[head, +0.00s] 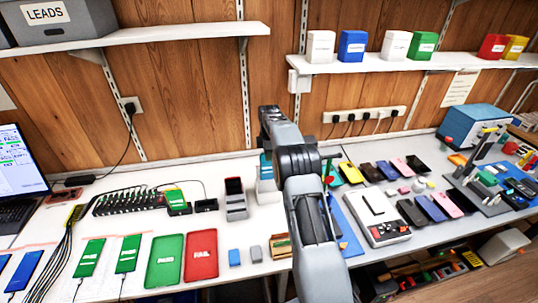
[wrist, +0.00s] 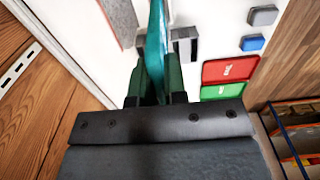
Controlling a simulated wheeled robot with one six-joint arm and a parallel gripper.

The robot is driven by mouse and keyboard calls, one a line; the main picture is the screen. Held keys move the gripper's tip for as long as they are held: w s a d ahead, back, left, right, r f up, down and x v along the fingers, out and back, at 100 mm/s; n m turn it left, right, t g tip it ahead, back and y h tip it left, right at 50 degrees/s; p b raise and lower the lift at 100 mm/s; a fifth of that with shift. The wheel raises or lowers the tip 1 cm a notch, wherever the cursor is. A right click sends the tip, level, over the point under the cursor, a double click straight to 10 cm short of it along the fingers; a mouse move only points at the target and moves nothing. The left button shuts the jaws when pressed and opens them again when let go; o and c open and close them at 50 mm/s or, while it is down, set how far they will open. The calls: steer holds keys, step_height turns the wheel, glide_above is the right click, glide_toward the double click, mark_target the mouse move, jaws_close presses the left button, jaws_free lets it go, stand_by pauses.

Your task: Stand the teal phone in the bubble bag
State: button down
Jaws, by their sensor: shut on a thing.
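The teal phone (wrist: 156,45) stands edge-on between the two fingers of my gripper (wrist: 158,88) in the wrist view, and the fingers are shut on it. In the head view a blue-teal edge of the phone (head: 265,164) shows just left of my arm, above a pale grey upright holder (head: 266,194). My fingertips are mostly hidden behind my arm there. I cannot clearly make out the bubble bag, nor tell whether the phone's lower end is inside anything or touching it.
A grey slotted stand (head: 236,205) is just left of the pale holder. Green (head: 165,262) and red (head: 201,256) trays lie in front. A charging rack (head: 128,201) stands left. Right of my arm are a grey device (head: 384,218) and several loose phones. A shelf (head: 420,66) runs above.

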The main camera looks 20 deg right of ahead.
steer(key=shift+f+b, duration=1)
steer(key=shift+f, duration=1.15)
steer(key=shift+f, duration=0.1)
steer(key=shift+f+b, duration=1.3)
steer(key=shift+f, duration=1)
steer(key=c, duration=1.1)
jaws_free()
steer(key=shift+r, duration=0.1)
step_height(320, 180, up, 7)
steer(key=p, duration=0.5)
